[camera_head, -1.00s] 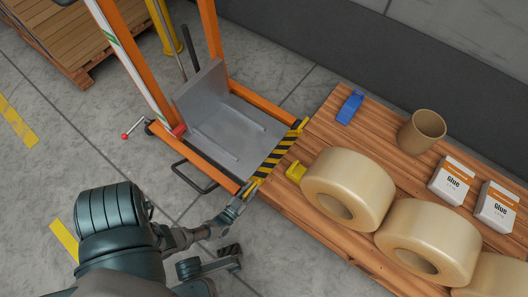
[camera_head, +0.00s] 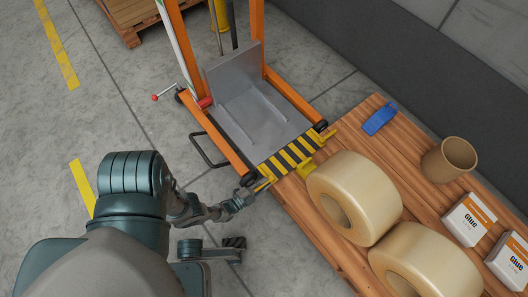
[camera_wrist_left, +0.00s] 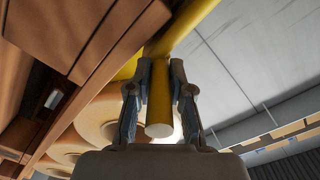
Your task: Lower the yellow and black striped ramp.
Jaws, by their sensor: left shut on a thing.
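The yellow and black striped ramp (camera_head: 291,154) is at the front of the orange lift's grey platform, beside the wooden pallet's edge. It looks nearly flat, and its outer edge is close to or over the pallet boards; contact is unclear. My left gripper (camera_head: 250,193) is at the ramp's near corner. In the left wrist view the gripper (camera_wrist_left: 160,85) is shut around a yellow bar (camera_wrist_left: 159,105) of the ramp, with one finger on each side.
The orange lift (camera_head: 284,90) stands on the grey floor.

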